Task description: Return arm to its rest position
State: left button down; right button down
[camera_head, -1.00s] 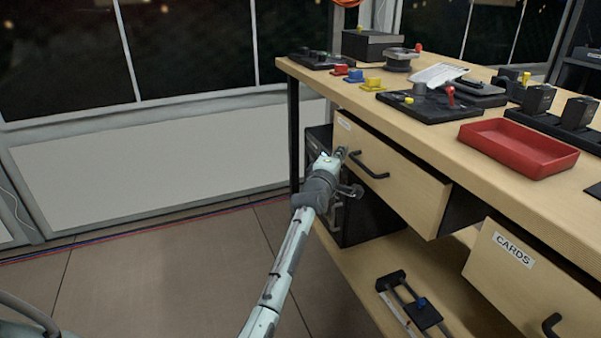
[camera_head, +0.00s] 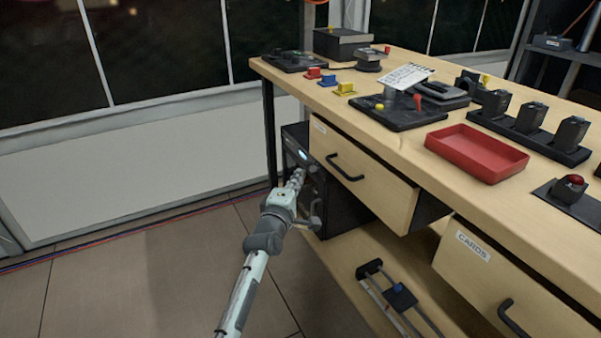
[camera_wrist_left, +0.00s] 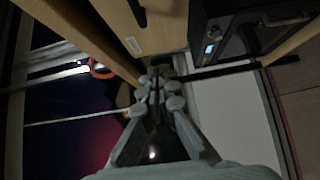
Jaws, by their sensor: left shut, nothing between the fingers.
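My left arm reaches in from the bottom of the head view. Its gripper (camera_head: 296,178) is shut and empty, in front of the black unit under the bench and left of the upper drawer's handle, apart from that handle as far as I can tell. In the left wrist view the shut fingers (camera_wrist_left: 157,88) meet near the middle with nothing held. The upper drawer (camera_head: 365,172) stands out from the bench. My right gripper is not in view.
The wooden bench (camera_head: 300,83) carries a red tray (camera_head: 476,152), black devices and small coloured blocks. A drawer marked CARDS (camera_head: 515,275) is at lower right. A black unit (camera_head: 345,208) stands under the bench. The floor (camera_head: 130,270) at left is clear.

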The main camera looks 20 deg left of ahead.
pick_arm(q)
jog(key=s+d+f+m+g+h, duration=0.1)
jog(key=s+f+m+g, duration=0.1)
jog(key=s+f+m, duration=0.45)
jog(key=s+d+f+m+g, duration=0.1)
jog(key=s+f+g, duration=0.2)
jog(key=f, duration=0.6)
jog(key=s+f+m+g+h, duration=0.1)
jog(key=s+f+m+g, duration=0.15)
jog(key=s+f, duration=0.4)
jog(key=s+a+f+m+g, duration=0.1)
jog(key=s+f+m+g, duration=0.1)
jog(key=s+f, duration=0.4)
jog(key=s+a+f+m+g+y, duration=0.1)
jog(key=s+f+m+g, duration=0.2)
jog(key=s, duration=0.9)
jog(key=s+a+f+m+g, duration=0.1)
jog(key=s+f+m+g, duration=0.2)
jog(key=s+f+m, duration=0.3)
jog(key=s+f, duration=0.3)
jog(key=shift+s+a+f+y, duration=0.15)
jog(key=shift+a+f+y, duration=0.05)
jog(key=shift+a+y, duration=0.1)
jog(key=shift+d, duration=0.1)
